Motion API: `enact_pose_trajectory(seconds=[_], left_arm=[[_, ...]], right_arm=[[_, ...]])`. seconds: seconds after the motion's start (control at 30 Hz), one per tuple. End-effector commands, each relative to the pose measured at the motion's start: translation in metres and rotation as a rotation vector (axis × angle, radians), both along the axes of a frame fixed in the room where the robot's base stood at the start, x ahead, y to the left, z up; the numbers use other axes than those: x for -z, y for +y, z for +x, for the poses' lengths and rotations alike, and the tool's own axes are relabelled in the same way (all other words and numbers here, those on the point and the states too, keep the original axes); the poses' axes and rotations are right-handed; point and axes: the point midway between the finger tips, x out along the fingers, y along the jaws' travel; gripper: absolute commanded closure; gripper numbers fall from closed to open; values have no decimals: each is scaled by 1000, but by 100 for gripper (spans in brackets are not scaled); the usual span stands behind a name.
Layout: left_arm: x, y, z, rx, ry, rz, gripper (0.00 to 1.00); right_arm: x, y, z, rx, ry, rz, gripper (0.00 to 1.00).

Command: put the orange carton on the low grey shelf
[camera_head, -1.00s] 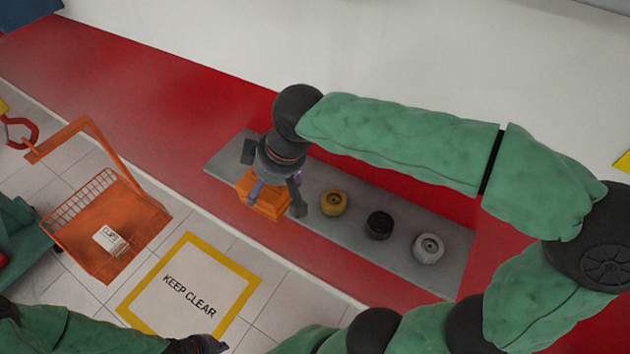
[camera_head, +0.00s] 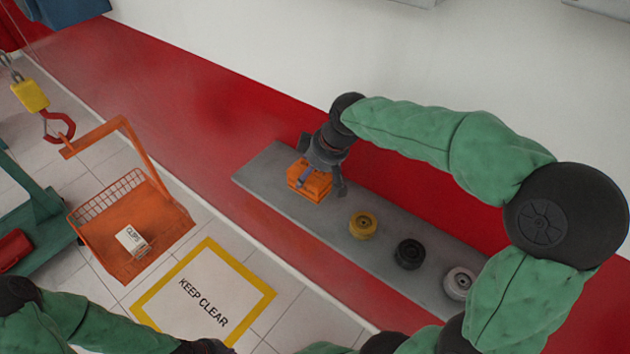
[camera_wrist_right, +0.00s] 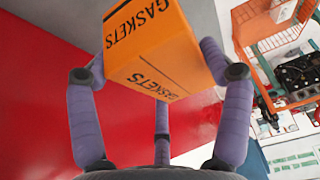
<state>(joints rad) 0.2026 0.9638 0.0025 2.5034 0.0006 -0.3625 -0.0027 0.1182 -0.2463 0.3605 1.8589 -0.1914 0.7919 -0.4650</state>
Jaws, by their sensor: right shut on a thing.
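The orange carton (camera_head: 312,183) is in my right gripper (camera_head: 320,178), over the left end of the low grey shelf (camera_head: 262,172). In the right wrist view the carton (camera_wrist_right: 155,45) is marked GASKETS and sits between the purple fingers of my right gripper (camera_wrist_right: 160,75). Whether the carton's underside touches the shelf is hidden. Grey shelf surface (camera_wrist_right: 75,12) shows at the top left of the wrist view. My left gripper (camera_head: 205,346) shows only as a dark end at the bottom edge; its fingers cannot be made out.
A yellow part (camera_head: 362,225), a black part (camera_head: 408,253) and a light grey part (camera_head: 459,283) stand on the shelf right of the carton. An orange basket (camera_head: 105,262) holds a white box (camera_head: 132,241). A yellow-framed KEEP CLEAR floor marking (camera_head: 258,306) is empty.

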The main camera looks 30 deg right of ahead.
Motion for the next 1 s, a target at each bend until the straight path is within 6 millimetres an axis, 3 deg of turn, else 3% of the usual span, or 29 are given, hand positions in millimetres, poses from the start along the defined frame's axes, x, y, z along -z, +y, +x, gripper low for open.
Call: enact_pose_trajectory(seconds=[0.27,0.53,0.93,0.97,1.0], left_arm=[[2,0,0,0,0,0,100],[9,0,0,0,0,0,100],[12,0,0,0,0,0,100],[11,0,0,0,0,0,100],[11,0,0,0,0,0,100]], right_arm=[[14,-9,8,1,1,2,67],[48,-12,11,1,0,0,67],[53,-12,11,0,-2,0,67],[53,-12,10,0,0,0,15],[52,-12,10,0,0,0,4]])
